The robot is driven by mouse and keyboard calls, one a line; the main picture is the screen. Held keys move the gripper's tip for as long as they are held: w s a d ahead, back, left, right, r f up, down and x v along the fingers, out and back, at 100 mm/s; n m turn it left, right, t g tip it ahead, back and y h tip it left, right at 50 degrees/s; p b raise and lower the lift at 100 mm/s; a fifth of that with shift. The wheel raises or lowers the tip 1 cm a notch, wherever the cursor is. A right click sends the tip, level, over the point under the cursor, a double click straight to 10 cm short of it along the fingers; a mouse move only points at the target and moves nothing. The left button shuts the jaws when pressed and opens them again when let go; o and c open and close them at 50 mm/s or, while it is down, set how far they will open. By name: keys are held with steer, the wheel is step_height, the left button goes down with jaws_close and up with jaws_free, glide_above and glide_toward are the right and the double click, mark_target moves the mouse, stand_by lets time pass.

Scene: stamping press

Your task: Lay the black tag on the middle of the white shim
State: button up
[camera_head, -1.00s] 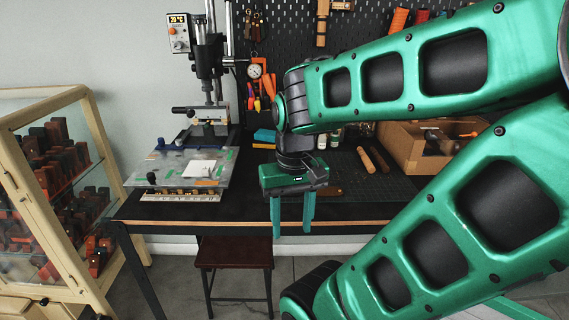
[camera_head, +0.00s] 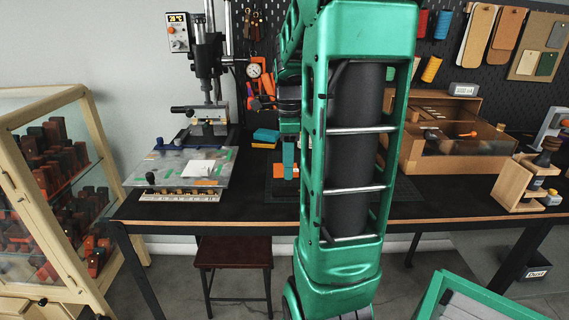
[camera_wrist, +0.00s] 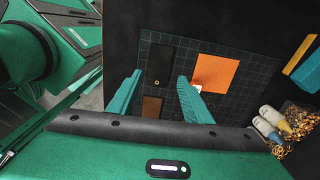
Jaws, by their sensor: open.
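The black tag (camera_wrist: 160,60), a dark rectangle with a small brass eyelet, lies on the gridded mat in the wrist view. My gripper (camera_wrist: 159,77) is open above the mat, with its green fingers on either side of the tag's near end in the picture. In the head view a green finger of my gripper (camera_head: 288,155) shows beside my arm; the rest is hidden. The tag cannot be made out there. A white flat piece, seemingly the white shim (camera_head: 198,167), lies on the grey plate under the press at left.
An orange square (camera_wrist: 217,72) and a brown piece (camera_wrist: 152,105) lie close to the tag on the cutting mat (camera_wrist: 245,105). Small bottles (camera_wrist: 272,120) stand to the right. The press (camera_head: 208,85) rises behind the plate, and a wooden box (camera_head: 450,150) stands at right.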

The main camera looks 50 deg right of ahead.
mark_target(287, 191)
steer(key=shift+f, duration=3.45)
steer(key=shift+c, duration=0.9)
steer(key=shift+r, duration=0.1)
steer(key=c, duration=0.5)
